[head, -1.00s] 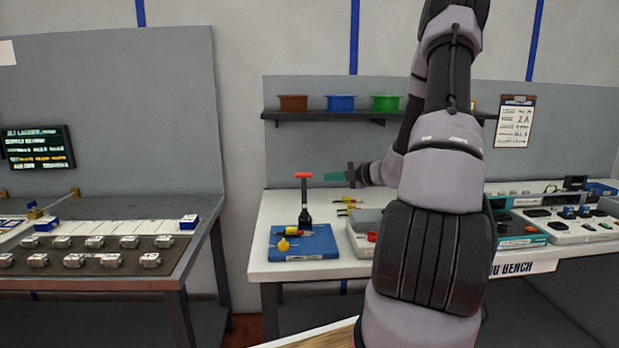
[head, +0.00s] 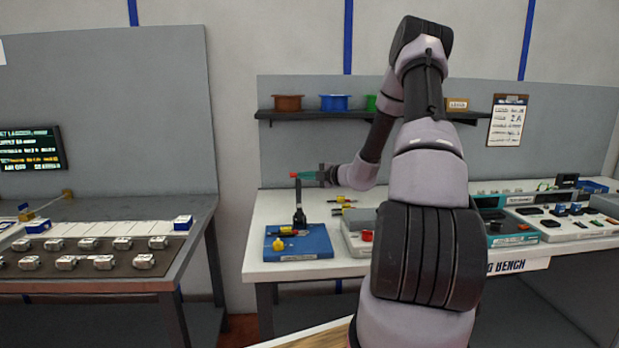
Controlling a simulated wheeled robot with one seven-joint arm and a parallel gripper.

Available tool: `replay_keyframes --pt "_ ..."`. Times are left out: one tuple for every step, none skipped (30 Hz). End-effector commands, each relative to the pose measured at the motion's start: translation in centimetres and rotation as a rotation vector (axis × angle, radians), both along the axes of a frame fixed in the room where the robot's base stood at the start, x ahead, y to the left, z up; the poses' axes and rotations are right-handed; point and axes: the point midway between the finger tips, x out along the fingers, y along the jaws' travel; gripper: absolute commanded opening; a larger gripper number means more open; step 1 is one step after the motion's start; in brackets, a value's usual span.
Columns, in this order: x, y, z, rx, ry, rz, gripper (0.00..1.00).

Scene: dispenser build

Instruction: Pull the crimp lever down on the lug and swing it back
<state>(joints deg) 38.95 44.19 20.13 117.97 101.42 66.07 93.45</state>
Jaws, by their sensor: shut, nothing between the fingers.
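The crimp lever (head: 299,198) stands upright on a blue base plate (head: 312,243) on the white bench. Its red crossbar handle (head: 294,175) is at the top, partly covered by my gripper. My gripper (head: 303,176), with teal fingers, is shut with nothing held. It points left, its tips at the red handle; I cannot tell whether they touch or only overlap it in the picture. A dark piece with yellow (head: 288,231) lies at the lever's foot. The lug itself is too small to make out. A yellow knob-like piece (head: 279,244) sits at the plate's front left.
A grey box with a red button (head: 367,236) stands right of the plate. Yellow-handled tools (head: 342,200) lie behind. A shelf (head: 290,115) with colored bins is above. Teal and white devices (head: 510,232) fill the right. A separate table (head: 110,210) stands left, across a gap.

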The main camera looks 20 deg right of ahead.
Motion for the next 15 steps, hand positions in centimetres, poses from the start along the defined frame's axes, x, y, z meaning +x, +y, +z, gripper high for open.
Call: replay_keyframes --pt "0.42 -0.08 -0.11 0.001 -0.001 0.001 0.00" --pt "0.58 -0.13 -0.16 0.002 0.000 0.001 0.00" --pt "0.73 -0.17 -0.23 0.002 0.000 0.001 0.00" --pt "0.81 -0.20 -0.26 0.001 0.000 0.001 0.00" --pt "0.87 -0.21 -0.27 0.001 0.000 0.001 0.00" --pt "0.91 -0.23 -0.29 0.001 0.000 0.001 0.00" --pt "0.93 -0.23 -0.28 0.001 0.000 0.001 0.00" --pt "0.94 -0.23 -0.28 0.000 0.000 0.001 0.00" --pt "0.93 -0.23 -0.27 0.000 0.000 0.001 0.00" --pt "0.93 -0.23 -0.27 0.000 0.000 0.001 0.00" --pt "0.92 -0.24 -0.27 0.000 0.000 0.001 0.00" --pt "0.92 -0.24 -0.27 0.000 0.000 0.001 0.00" --pt "0.92 -0.24 -0.27 0.000 0.000 0.001 0.00" --pt "0.92 -0.24 -0.27 0.000 0.000 0.001 0.00" --pt "1.00 -0.25 -0.29 0.000 0.000 0.001 0.00"
